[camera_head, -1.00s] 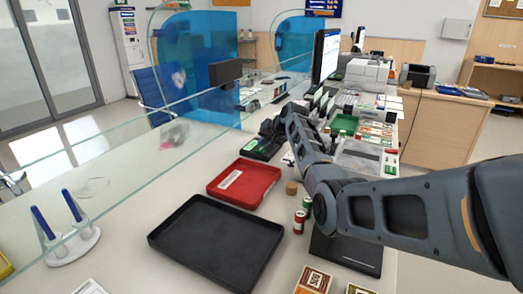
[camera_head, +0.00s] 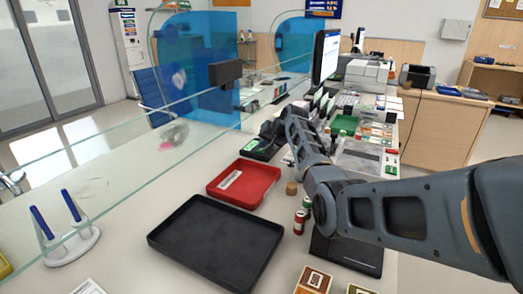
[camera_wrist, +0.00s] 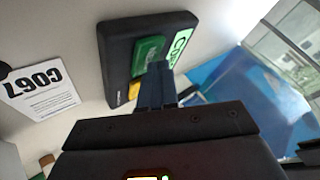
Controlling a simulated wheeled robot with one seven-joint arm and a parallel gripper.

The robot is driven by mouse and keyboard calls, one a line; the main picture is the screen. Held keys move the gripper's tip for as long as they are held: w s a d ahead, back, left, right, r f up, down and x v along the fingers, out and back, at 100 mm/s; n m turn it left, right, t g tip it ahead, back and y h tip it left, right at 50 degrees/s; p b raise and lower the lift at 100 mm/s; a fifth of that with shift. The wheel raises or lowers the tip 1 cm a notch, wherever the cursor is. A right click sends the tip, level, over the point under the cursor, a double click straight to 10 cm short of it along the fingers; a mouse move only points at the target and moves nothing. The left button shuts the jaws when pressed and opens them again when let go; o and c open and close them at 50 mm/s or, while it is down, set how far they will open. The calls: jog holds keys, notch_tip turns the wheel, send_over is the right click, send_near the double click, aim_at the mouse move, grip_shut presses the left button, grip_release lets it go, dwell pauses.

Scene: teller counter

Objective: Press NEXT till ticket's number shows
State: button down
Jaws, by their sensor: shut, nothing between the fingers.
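A black call device (camera_wrist: 118,62) with a lit green display (camera_wrist: 180,37) lies on the counter. A green button (camera_wrist: 149,52) and a yellow button (camera_wrist: 134,90) are on its face. The display begins with "C0"; the rest of its number is hidden. A white ticket (camera_wrist: 40,88) reading C067, upside down in the wrist view, lies beside it. My gripper (camera_wrist: 157,72) is shut and empty, its tips over the green button's edge; whether they touch it I cannot tell. In the head view my gripper (camera_head: 268,130) is at the device (camera_head: 262,152).
A red tray (camera_head: 243,200) and a black tray (camera_head: 215,285) lie nearer on the counter. A glass screen runs along the left. A monitor (camera_head: 326,57) stands behind my arm, with stationery and small boxes to the right.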

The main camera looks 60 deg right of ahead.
aim_at(263, 150)
dwell(0.5)
jog(key=shift+r+p, duration=0.7)
jog(key=shift+r, duration=0.05)
jog(key=shift+r+p, duration=2.05)
jog(key=shift+r, duration=0.45)
